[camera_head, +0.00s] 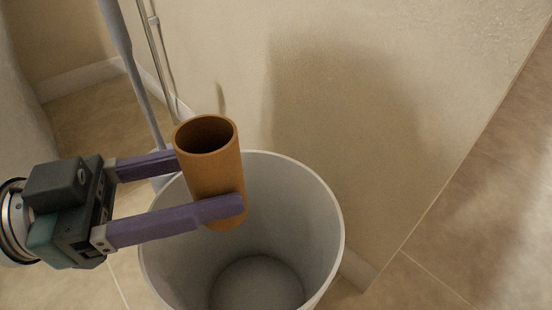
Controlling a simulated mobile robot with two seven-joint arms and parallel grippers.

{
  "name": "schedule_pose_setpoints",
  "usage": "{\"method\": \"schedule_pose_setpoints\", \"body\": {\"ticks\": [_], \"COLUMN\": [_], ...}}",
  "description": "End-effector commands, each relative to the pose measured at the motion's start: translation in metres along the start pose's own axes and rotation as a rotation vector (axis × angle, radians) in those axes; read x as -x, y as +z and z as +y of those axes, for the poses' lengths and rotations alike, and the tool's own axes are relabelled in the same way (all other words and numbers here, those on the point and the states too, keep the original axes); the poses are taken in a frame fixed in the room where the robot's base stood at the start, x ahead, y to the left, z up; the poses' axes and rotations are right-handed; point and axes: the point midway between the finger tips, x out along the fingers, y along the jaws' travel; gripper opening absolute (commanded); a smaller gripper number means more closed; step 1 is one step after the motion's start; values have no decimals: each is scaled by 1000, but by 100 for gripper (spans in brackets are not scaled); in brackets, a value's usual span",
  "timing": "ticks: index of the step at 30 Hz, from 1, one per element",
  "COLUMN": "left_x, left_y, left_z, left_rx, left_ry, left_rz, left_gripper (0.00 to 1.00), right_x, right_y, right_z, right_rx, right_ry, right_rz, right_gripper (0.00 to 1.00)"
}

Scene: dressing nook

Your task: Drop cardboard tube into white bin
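The brown cardboard tube (212,165) is nearly upright, with its open top facing me. My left gripper (212,185) comes in from the left with its two purple fingers on either side of the tube, shut on it. The tube is over the left part of the white bin (319,205), and its lower end shows against the bin's inner wall. The bin is open at the top, and the part of its floor that I see is empty. My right gripper is not in view.
A beige wall (400,110) stands right behind the bin. A thin grey pole (135,75) and a thinner rod rise behind the gripper at the left. Tiled floor (460,240) is clear at the right.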

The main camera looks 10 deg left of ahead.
Motion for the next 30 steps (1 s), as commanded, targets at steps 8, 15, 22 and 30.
{"method": "schedule_pose_setpoints", "body": {"ticks": [8,15,22,30], "left_x": [0,1,30,82], "left_y": [0,0,-4,-2], "left_z": [0,0,-1,-1], "left_rx": [0,0,3,2], "left_ry": [0,0,-2,-2], "left_rz": [0,-1,-6,-5], "left_gripper": [94,94,94,94], "right_x": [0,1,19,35], "right_y": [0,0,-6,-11], "right_z": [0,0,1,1], "right_rx": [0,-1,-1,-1], "right_ry": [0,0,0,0], "right_rz": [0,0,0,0], "right_gripper": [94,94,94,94]}}
